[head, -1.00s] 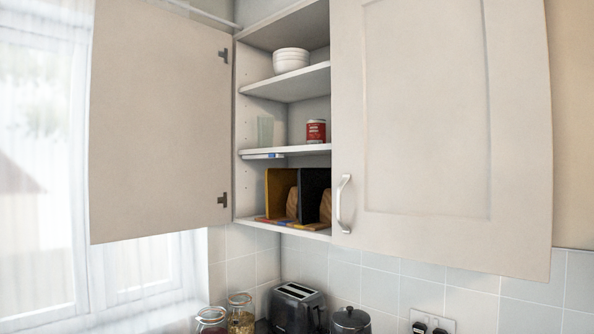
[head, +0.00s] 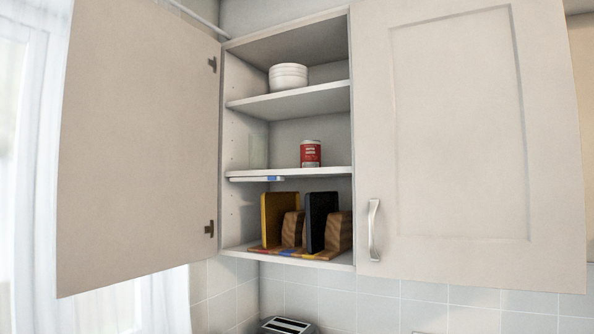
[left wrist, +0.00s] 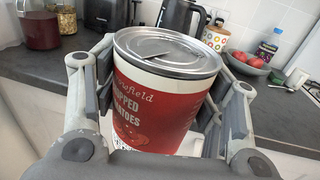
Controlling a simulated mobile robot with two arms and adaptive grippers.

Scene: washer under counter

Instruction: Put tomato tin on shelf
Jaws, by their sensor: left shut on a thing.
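My left gripper (left wrist: 160,118) is shut on a red tomato tin (left wrist: 150,115) with a silver lid, seen close up in the left wrist view. The tin is upright and held at counter height, in front of the counter. Neither gripper shows in the head view. In the head view the wall cabinet stands open, with a middle shelf (head: 240,174) and an upper shelf (head: 245,102).
White bowls (head: 288,77) are stacked on the upper shelf. The open door (head: 140,140) is at left, the shut door (head: 460,140) at right. A toaster (head: 286,326) is below; a fruit bowl (left wrist: 246,65) is on the counter.

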